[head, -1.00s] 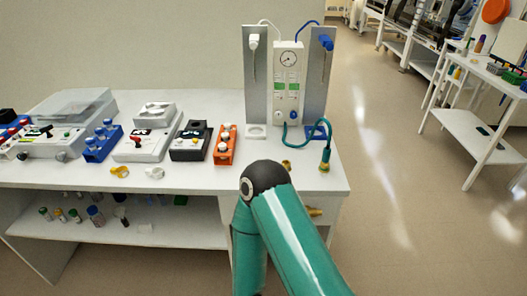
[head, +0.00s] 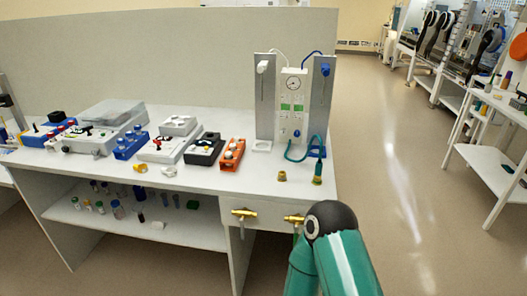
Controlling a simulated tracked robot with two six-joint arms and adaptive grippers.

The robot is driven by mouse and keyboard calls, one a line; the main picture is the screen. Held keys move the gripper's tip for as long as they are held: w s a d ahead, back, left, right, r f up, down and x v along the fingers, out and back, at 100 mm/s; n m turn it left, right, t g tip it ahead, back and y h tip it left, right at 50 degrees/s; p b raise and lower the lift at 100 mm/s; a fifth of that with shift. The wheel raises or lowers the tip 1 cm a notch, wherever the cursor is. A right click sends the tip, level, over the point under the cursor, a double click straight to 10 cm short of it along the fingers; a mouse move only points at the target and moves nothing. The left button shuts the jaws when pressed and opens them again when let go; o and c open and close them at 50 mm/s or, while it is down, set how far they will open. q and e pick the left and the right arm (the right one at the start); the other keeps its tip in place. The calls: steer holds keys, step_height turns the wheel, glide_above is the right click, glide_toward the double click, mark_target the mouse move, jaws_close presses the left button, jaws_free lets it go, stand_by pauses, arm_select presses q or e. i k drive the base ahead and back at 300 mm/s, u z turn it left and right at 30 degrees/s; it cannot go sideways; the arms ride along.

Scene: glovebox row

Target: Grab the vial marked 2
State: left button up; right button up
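No mark 2 can be read on any vial at this size. An orange rack (head: 232,160) with white-capped vials stands on the bench, left of the gauge unit. A blue rack (head: 129,146) with blue-capped vials stands further left. Several small vials and bottles (head: 117,209) stand on the lower shelf. One of my teal arms reaches up from the bottom edge, right of centre, with its black joint in front of the bench's right end. Neither gripper is in view.
The white bench (head: 210,186) also holds a black box (head: 204,150), a white device (head: 160,151) and a gauge unit (head: 292,100) with hoses. Brass valves (head: 244,214) stick out from the bench front. The floor (head: 400,170) at right is open up to a white cart (head: 490,165).

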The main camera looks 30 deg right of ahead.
mark_target(232, 147)
steer(key=z, duration=0.15)
steer(key=i, duration=0.95)
steer(key=z, duration=0.1)
